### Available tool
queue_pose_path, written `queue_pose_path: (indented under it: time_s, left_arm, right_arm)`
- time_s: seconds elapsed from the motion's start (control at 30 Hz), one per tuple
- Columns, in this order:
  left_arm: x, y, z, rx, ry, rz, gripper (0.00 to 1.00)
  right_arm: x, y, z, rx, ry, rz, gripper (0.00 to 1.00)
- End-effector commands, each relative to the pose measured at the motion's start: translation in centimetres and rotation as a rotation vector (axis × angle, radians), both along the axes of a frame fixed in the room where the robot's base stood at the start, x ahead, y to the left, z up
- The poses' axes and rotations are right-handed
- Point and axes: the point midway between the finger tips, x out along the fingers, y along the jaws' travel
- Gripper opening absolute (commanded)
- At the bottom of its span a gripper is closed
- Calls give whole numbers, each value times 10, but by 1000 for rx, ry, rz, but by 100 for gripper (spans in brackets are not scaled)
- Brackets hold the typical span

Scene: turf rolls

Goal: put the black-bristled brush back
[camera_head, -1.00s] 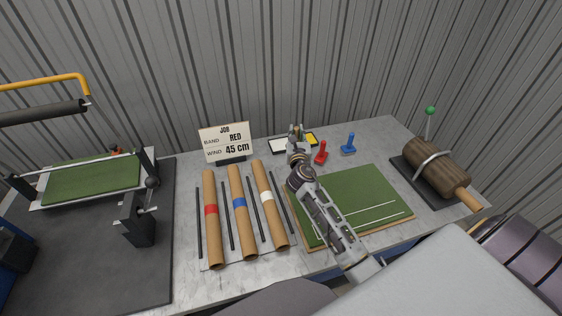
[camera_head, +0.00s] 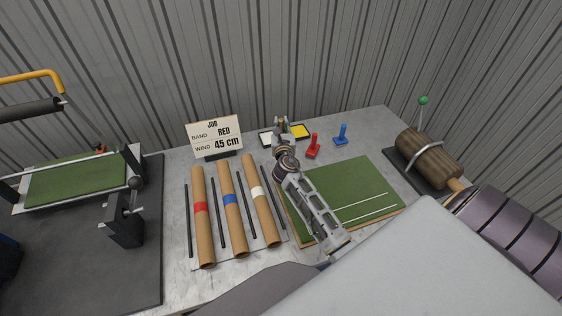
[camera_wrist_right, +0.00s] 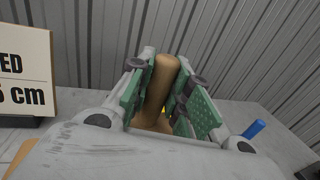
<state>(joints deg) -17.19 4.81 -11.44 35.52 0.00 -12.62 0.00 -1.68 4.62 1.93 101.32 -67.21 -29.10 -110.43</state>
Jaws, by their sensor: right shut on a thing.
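My right gripper (camera_head: 281,122) is at the back of the table, over the gap between a pale tray and a yellow tray. In the right wrist view its green-padded fingers (camera_wrist_right: 165,95) are shut on a plain wooden handle (camera_wrist_right: 158,88), which I take to be the brush's. The handle stands slightly tilted between the fingers. Its bristles are hidden, so their colour cannot be told. The pale tray (camera_head: 265,138) has a dark rim and is partly behind the gripper. The yellow tray (camera_head: 300,131) lies just right of it. My left gripper is not in view.
A red stamp (camera_head: 313,147) and a blue stamp (camera_head: 341,135) stand right of the trays. The job sign (camera_head: 214,137) stands to the left. A turf sheet (camera_head: 345,195) lies under my forearm; banded tubes (camera_head: 230,200) lie left of it. The corrugated wall is close behind.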

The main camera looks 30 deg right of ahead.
Motion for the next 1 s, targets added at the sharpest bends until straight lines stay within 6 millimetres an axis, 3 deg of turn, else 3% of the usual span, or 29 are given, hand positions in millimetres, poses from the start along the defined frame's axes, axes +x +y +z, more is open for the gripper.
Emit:
queue_pose_path:
  time_s: [0.27, 0.7, 1.0]
  left_arm:
    - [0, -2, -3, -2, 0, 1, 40]
    - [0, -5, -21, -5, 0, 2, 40]
    - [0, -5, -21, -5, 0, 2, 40]
  right_arm:
    - [0, 0, -6, 0, -1, 0, 0]
    - [0, 0, -58, 0, -1, 0, 0]
    - [0, 0, -62, -1, -2, 0, 0]
